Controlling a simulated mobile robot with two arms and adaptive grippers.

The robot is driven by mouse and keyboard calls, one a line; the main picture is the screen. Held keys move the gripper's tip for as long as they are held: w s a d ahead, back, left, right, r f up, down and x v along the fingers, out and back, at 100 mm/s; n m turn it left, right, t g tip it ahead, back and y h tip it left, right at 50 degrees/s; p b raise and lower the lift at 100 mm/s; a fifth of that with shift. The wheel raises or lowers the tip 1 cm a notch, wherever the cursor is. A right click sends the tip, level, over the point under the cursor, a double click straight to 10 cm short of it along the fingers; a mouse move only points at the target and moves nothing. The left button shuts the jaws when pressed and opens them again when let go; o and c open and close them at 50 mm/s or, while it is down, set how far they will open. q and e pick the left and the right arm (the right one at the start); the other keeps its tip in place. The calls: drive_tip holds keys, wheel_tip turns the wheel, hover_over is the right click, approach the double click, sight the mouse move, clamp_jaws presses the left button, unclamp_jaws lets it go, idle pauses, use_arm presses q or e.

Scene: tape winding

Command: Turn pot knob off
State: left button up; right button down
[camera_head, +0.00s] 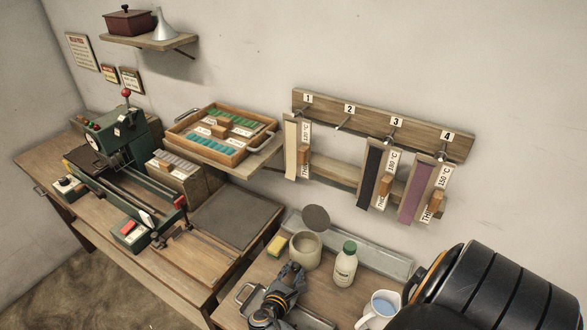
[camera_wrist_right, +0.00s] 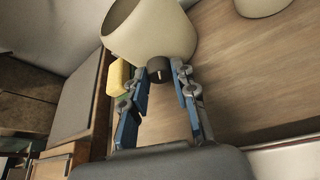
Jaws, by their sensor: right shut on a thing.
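The cream pot (camera_head: 304,252) stands on the lower-right bench, with a dark round disc (camera_head: 317,217) raised behind its rim. In the right wrist view the pot (camera_wrist_right: 150,32) fills the top, with a small dark round knob (camera_wrist_right: 159,69) bearing a light mark at its base. My right gripper (camera_head: 293,268) reaches the near side of the pot. In the wrist view its two fingertips (camera_wrist_right: 161,72) are on either side of the knob, shut on it. The knob is hidden by the gripper in the head view. My left gripper is not in view.
A yellow sponge (camera_head: 277,246) sits left of the pot, close to the gripper. A white bottle with a green cap (camera_head: 345,265) and a jug of blue liquid (camera_head: 382,306) stand to the right. A metal tray (camera_head: 311,320) lies under my arm.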

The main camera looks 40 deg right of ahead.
drive_tip(key=shift+w+r+n+g+p, duration=0.2)
drive_tip(key=shift+n+g+p, duration=0.5)
drive_tip(key=shift+n+p, duration=0.15)
drive_tip(key=shift+w+f+n+g+h+p, duration=0.1)
drive_tip(key=shift+n+g+h+p, duration=0.25)
drive_tip(key=shift+n+g, duration=0.6)
drive_tip(key=c, duration=1.3)
unclamp_jaws()
drive_tip(key=shift+c, duration=0.2)
drive_tip(key=shift+a, duration=0.2)
drive_tip(key=v, duration=1.1)
drive_tip(key=shift+a, duration=0.3)
